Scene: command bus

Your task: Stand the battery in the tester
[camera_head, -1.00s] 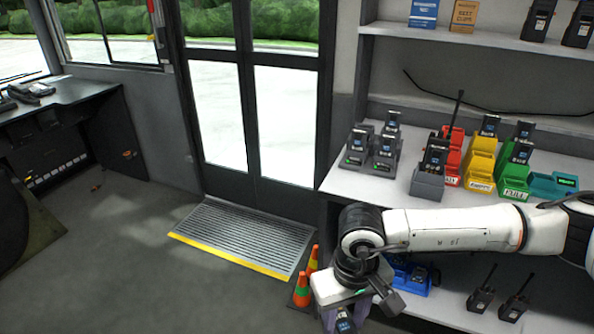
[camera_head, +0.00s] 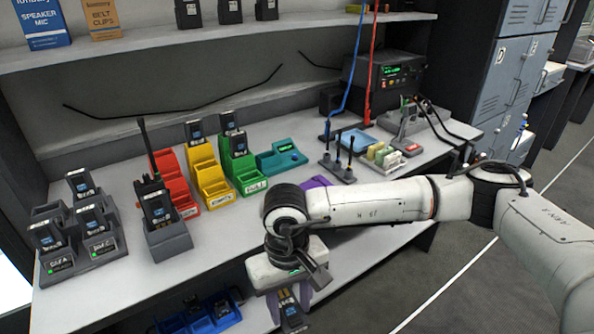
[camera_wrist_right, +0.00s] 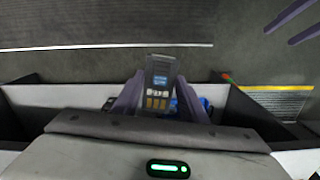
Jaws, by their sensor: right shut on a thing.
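The battery (camera_head: 292,316) is dark with a small blue label, held at the bottom centre of the head view. My right gripper (camera_head: 286,300) is shut on it, in front of the table's front edge. In the right wrist view the battery (camera_wrist_right: 158,85) stands out between the purple fingers, its contacts showing. The teal unit with a lit display, which looks like the tester (camera_head: 281,160), is on the tabletop beside the green bin; its slot looks empty. Two parallel purple fingers, apart, at the wrist view's top right look like my left gripper (camera_wrist_right: 294,24).
Red (camera_head: 174,184), yellow (camera_head: 214,190) and green (camera_head: 250,182) bins stand left of the tester. A grey charger (camera_head: 168,240) holds a radio; a multi-bay charger (camera_head: 92,252) holds several batteries. A purple object (camera_head: 318,182) is partly hidden behind my arm. A blue tray (camera_head: 218,318) is below.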

